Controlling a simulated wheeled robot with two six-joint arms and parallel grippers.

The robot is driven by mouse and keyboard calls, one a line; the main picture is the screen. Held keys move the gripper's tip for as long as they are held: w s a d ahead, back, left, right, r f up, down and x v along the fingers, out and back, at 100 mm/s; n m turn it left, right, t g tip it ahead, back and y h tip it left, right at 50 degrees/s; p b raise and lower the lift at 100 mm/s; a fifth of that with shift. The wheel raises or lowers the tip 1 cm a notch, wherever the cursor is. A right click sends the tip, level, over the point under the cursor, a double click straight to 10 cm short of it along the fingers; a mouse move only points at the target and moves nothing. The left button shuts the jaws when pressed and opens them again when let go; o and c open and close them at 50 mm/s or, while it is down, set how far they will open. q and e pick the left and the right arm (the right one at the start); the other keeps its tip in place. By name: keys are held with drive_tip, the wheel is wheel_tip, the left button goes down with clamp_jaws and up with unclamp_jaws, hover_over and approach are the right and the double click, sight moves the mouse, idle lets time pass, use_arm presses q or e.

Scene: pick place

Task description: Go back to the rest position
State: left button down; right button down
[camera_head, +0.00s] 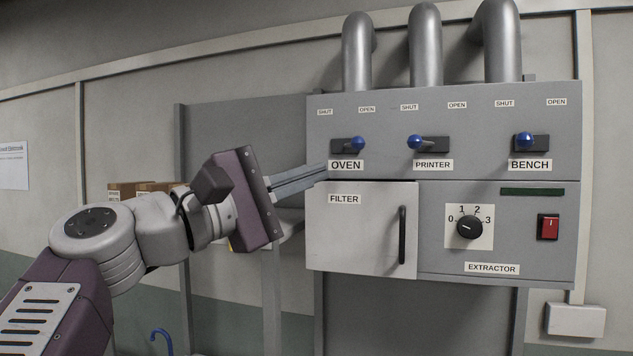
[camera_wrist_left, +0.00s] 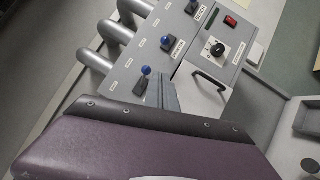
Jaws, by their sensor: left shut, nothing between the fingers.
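My left gripper (camera_head: 325,169) reaches in from the left, with its fingers closed together and empty. In the left wrist view the closed fingers (camera_wrist_left: 168,92) point at the panel beside the blue oven knob (camera_wrist_left: 146,70). My right gripper is not in view.
The oven knob (camera_head: 358,143) sits toward OPEN, the printer knob (camera_head: 414,142) toward SHUT, and the bench knob (camera_head: 525,140) left in its slot. The filter door (camera_head: 355,235) is closed. A dial (camera_head: 470,227) and red switch (camera_head: 548,227) are at right. Cardboard boxes (camera_head: 130,189) stand behind my arm.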

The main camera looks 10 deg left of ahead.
use_arm(q)
drive_tip(key=w+d+f+g+y, duration=0.1)
drive_tip(key=w+f+g+y, duration=0.25)
drive_tip(key=f, duration=1.35)
drive_tip(key=w+d+f+g+y, duration=0.15)
drive_tip(key=w+f+g, duration=0.25)
drive_tip(key=f, duration=1.4)
drive_tip(key=s+a+f+m+g+y, duration=0.25)
drive_tip(key=s+f, duration=0.25)
drive_tip(key=f, duration=0.5)
drive_tip(key=s+a+f+m+g+y, duration=0.1)
drive_tip(key=s+a+f+g+y, duration=0.3)
drive_tip(key=f, duration=0.7)
drive_tip(key=s+a+f+m+y, duration=0.1)
drive_tip(key=s+a+f+m, duration=0.4)
drive_tip(key=s+f+m, duration=0.4)
drive_tip(key=shift+s+a+g+y, duration=0.35)
drive_tip(key=shift+s+g, duration=0.05)
drive_tip(key=shift+s, duration=0.5)
